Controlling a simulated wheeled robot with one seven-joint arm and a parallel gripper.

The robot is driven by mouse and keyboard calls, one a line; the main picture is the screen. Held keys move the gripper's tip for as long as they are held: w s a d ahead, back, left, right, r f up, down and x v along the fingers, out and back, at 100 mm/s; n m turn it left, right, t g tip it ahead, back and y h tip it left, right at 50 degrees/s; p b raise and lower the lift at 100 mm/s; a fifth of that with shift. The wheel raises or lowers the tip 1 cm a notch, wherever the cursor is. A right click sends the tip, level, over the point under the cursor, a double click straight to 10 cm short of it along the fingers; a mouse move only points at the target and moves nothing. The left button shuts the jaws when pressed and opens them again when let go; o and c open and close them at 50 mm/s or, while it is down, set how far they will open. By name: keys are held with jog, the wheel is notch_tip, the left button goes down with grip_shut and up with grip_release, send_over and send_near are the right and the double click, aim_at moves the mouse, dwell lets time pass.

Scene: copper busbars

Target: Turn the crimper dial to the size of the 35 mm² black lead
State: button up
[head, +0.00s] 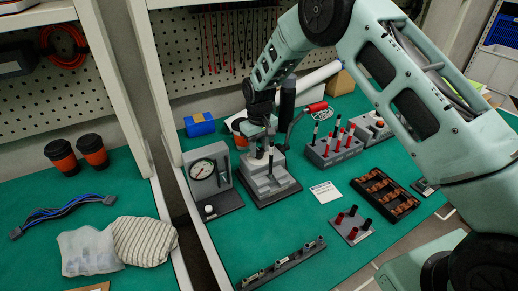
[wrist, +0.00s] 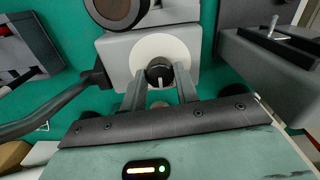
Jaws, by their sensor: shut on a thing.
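The grey crimper (head: 268,182) stands upright on the green bench, with a lever ending in a red handle (head: 316,107). In the wrist view its white dial plate (wrist: 172,45) carries a round black dial knob (wrist: 158,70) with a pale pointer mark. My gripper (wrist: 159,80) has a finger on each side of the knob and is shut on it. Size marks on the plate are not legible. In the head view my gripper (head: 257,128) is at the crimper's back and the dial is hidden. Red and black leads stand in a grey holder (head: 333,157); their sizes are not readable.
A gauge stand (head: 224,202) is left of the crimper. A white card (head: 325,192), a small block with red and black pieces (head: 350,238) and a dark tray of copper parts (head: 367,190) lie to the right. A grey rail (head: 281,267) is in front.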

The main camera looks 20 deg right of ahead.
aim_at(259, 150)
jog(key=shift+m, duration=1.6)
jog(key=o, duration=1)
jog(key=shift+c, duration=0.2)
jog(key=shift+r, duration=0.1)
notch_tip(259, 150, up, 17)
jog(key=b, duration=0.2)
jog(key=shift+r, duration=0.15)
